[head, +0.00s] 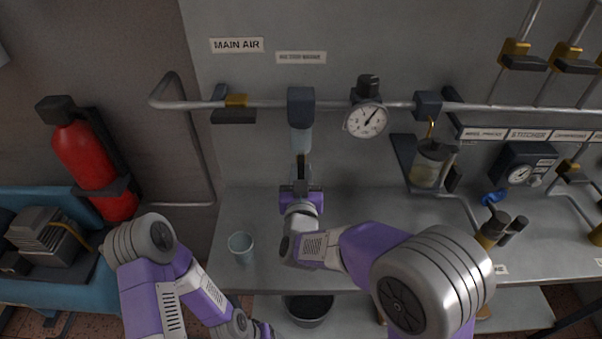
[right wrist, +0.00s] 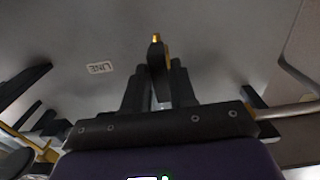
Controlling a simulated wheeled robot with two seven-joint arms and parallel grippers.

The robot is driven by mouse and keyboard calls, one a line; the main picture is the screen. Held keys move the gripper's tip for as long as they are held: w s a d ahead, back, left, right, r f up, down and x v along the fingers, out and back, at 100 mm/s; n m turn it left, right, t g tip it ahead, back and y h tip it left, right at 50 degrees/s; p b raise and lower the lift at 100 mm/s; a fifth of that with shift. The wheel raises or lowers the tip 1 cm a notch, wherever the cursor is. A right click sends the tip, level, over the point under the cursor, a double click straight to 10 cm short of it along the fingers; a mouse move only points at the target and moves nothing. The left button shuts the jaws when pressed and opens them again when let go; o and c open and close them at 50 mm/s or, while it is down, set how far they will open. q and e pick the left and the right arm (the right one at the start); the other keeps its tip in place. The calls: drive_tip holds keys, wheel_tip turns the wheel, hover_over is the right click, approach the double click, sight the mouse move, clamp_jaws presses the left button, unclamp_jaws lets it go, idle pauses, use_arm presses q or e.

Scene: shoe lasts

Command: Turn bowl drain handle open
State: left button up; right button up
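The filter bowl (head: 301,138) hangs upright under its dark head on the main air pipe. My right gripper (head: 301,172) points up at the wall just below the bowl, and it hides the bowl's lower end. In the right wrist view its two dark fingers (right wrist: 160,92) stand close on either side of a narrow gap. A small black part with a brass tip (right wrist: 157,52), perhaps the drain handle, shows at that gap. I cannot tell whether the fingers touch it. My left gripper (head: 262,329) is low at the bottom edge, mostly cut off.
A pressure gauge (head: 366,120) sits right of the bowl, and a yellow-and-black valve (head: 235,108) left of it. A pale cup (head: 241,246) stands on the bench, with a dark bucket (head: 309,308) below. A red extinguisher (head: 84,155) is at left. Bench space around the cup is clear.

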drive_tip(key=shift+o, duration=1.4)
drive_tip(key=shift+s, duration=0.1)
drive_tip(key=s, duration=0.7)
drive_tip(key=shift+s+p, duration=0.2)
drive_tip(key=shift+p, duration=0.15)
